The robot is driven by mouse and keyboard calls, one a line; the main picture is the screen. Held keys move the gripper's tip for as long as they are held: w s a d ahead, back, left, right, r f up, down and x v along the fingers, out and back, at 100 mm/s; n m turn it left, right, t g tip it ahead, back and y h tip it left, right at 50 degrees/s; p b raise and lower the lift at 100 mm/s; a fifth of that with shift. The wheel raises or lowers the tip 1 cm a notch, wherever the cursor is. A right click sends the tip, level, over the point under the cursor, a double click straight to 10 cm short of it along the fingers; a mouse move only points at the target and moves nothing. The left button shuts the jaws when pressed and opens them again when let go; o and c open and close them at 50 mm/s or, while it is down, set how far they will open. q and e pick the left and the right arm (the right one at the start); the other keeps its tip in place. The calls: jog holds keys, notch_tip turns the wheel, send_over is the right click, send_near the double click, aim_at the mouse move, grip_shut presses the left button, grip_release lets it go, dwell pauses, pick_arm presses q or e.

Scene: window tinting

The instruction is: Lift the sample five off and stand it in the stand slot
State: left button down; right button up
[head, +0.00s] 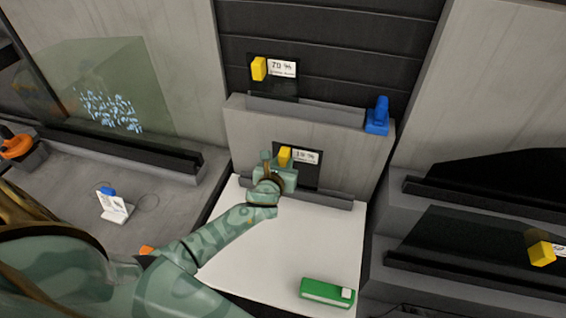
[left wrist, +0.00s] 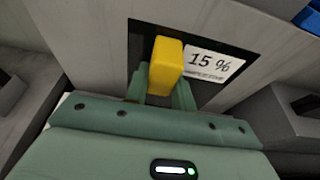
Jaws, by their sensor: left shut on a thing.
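My left gripper (head: 282,168) is shut on the yellow grip block (head: 285,154) of a dark sample pane (head: 312,176) labelled 15 %. In the left wrist view the two fingers (left wrist: 160,92) sit either side of the yellow block (left wrist: 166,62), with the label (left wrist: 212,64) to its right. The pane is in front of the grey block's face, its lower edge close to a dark slotted rail (head: 325,200); I cannot tell whether it is seated there. Another dark sample (head: 285,88) with a yellow grip stands above, at the upper rail (head: 315,111). My right gripper is not in view.
A blue object (head: 377,115) stands at the upper ledge's right end. A green box (head: 326,292) lies on the white tabletop (head: 262,285). Another yellow-gripped sample (head: 541,253) is at right.

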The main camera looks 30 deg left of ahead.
pick_arm(q)
jog(key=shift+f, duration=0.15)
dwell(0.5)
jog(key=shift+f+b, duration=1.25)
jog(key=shift+f, duration=0.25)
jog(key=shift+f+b, duration=0.7)
jog(key=c, duration=0.6)
grip_release()
